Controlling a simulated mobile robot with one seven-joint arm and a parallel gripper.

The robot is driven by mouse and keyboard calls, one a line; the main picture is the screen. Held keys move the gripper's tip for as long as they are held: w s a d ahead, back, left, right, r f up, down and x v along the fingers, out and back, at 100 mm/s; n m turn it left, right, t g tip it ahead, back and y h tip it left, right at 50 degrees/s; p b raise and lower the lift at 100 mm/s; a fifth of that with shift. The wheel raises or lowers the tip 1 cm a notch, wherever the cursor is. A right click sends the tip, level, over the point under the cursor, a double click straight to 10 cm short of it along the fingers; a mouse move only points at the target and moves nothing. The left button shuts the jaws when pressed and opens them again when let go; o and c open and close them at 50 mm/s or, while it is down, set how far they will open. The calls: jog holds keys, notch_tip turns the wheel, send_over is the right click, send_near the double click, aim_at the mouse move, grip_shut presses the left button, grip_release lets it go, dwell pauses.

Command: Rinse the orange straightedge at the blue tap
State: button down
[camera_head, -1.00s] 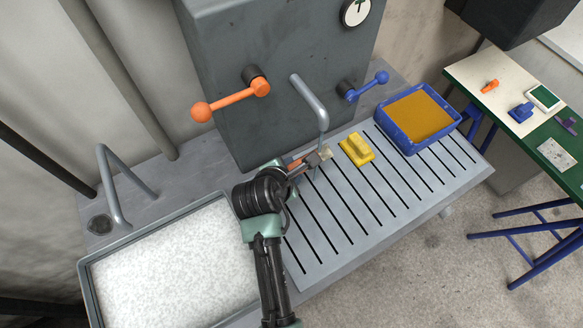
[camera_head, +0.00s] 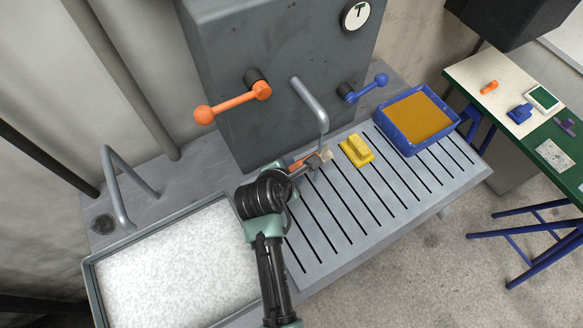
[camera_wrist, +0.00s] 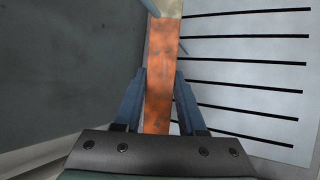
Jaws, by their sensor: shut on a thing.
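My gripper (camera_head: 309,165) is shut on the orange straightedge (camera_head: 297,163) and holds it at the spout, over the left back part of the slotted drainboard. In the wrist view the straightedge (camera_wrist: 161,80) runs between the two fingers (camera_wrist: 157,103), with dark smudges on its orange face and a pale far end. The grey spout (camera_head: 312,104) bends down just above the pale end; I cannot tell whether water runs. The blue tap (camera_head: 367,87) is a lever with a ball knob on the grey cabinet, right of the spout. An orange lever (camera_head: 232,102) is left of it.
A yellow block with a handle (camera_head: 357,151) stands on the drainboard (camera_head: 330,215) right of my gripper. Beyond it is a blue tub (camera_head: 443,137) of amber contents. A basin of white foam (camera_head: 175,262) lies left. A table (camera_head: 510,85) with small tools stands right.

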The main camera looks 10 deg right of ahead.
jog(key=shift+d+r, duration=0.1)
dwell(0.3)
jog(key=shift+w+d+p, duration=0.1)
jog(key=shift+d+p, duration=0.25)
jog(key=shift+d, duration=0.1)
jog(key=shift+a, duration=0.15)
jog(key=shift+a, duration=0.5)
jog(key=shift+d+p, duration=0.2)
jog(key=shift+p, duration=0.2)
jog(key=shift+d, duration=0.45)
jog(key=shift+p, duration=0.3)
jog(key=s+p, duration=0.4)
jog(key=s, duration=0.4)
jog(key=shift+d+p, duration=0.2)
jog(key=shift+p, duration=0.2)
